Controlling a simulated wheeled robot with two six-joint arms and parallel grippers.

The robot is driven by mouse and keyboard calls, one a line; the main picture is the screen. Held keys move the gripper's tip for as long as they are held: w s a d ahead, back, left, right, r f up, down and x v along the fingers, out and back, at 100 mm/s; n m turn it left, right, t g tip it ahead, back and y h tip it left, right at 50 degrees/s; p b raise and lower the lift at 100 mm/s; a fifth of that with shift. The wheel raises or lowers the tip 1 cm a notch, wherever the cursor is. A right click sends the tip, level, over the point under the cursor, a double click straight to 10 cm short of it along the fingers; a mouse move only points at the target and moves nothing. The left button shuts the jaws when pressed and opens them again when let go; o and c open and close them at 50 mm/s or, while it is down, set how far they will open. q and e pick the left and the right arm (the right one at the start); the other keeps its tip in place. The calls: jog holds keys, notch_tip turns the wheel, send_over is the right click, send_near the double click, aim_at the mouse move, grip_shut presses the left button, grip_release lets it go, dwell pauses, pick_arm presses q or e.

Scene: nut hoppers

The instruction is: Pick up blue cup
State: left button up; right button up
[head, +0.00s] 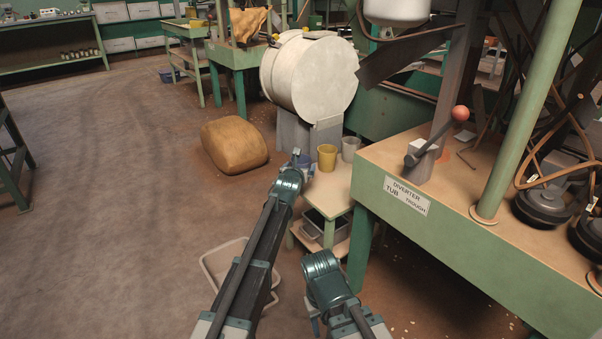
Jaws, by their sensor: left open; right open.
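The blue cup (305,159) stands at the left end of a small wooden-topped table (332,188), mostly hidden by my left gripper. My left gripper (303,164) is open, with its fingertips right at the cup. I cannot tell whether they touch it or stand around it. A yellow cup (326,158) stands just right of it, and a grey cup (350,149) is further right. My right gripper (313,318) is open and empty, low in the head view, away from the cups.
A large pale drum (310,76) stands behind the cups. A green bench with a diverter lever (437,140) is close on the right. A grey tray (213,270) lies on the floor beside my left arm. A brown sack (234,145) lies left; open floor lies beyond.

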aim_at(302, 162)
pick_arm(q)
jog(key=b+x, duration=0.1)
jog(key=x, duration=0.4)
jog(key=shift+w+r, duration=0.15)
jog(key=shift+c, duration=0.2)
jog(key=c, duration=1)
